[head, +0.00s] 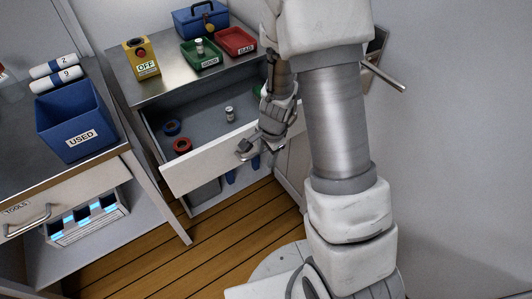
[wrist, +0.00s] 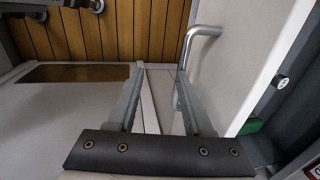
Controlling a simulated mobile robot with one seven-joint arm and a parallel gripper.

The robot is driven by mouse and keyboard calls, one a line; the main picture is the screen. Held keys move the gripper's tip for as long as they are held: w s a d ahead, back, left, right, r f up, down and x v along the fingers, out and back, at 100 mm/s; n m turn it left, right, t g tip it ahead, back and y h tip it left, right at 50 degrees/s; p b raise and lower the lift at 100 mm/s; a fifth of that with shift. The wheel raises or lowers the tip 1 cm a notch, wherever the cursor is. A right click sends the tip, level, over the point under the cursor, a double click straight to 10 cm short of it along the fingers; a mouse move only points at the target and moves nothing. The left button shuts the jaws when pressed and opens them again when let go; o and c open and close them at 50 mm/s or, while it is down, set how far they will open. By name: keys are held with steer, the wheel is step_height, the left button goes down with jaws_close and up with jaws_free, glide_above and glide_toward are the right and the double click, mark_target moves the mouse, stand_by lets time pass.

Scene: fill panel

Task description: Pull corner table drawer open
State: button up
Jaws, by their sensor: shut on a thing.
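The corner table (head: 125,65) stands against the back wall, and its drawer (head: 200,172) is pulled well out. The white drawer front is tilted across the picture. Inside the drawer lie a blue ring (head: 172,127), a red ring (head: 182,145) and a small metal piece (head: 229,114). My gripper (head: 250,150) is at the right part of the drawer front, shut on the drawer handle. The metal handle (wrist: 198,36) shows in the wrist view, bent and running down beside the right finger. In the head view my gripper hides most of it.
On the tabletop are a yellow OFF box (head: 141,58), a blue case (head: 202,20), a green GOOD tray (head: 201,54) and a red BAD tray (head: 236,41). A left bench holds a blue USED bin (head: 75,120). Wooden floor (head: 135,250) is clear in front.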

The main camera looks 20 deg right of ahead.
steer(key=shift+s+f, duration=0.1)
steer(key=shift+s, duration=0.1)
steer(key=s+d+r+p, duration=0.1)
steer(key=s+r+p, duration=0.2)
steer(key=r+p, duration=1.3)
step_height(320, 180, up, 4)
steer(key=shift+s+d+f+p, duration=0.1)
steer(key=shift+s+d+p, duration=0.05)
steer(key=shift+p, duration=0.2)
stand_by(0.7)
stand_by(0.4)
steer(key=s+r+p, duration=0.1)
steer(key=r+p, duration=0.2)
steer(key=r, duration=0.5)
steer(key=s+d+r+p, duration=0.1)
steer(key=r+p, duration=0.3)
steer(key=r, duration=0.5)
steer(key=shift+s, duration=0.6)
steer(key=shift+r, duration=0.1)
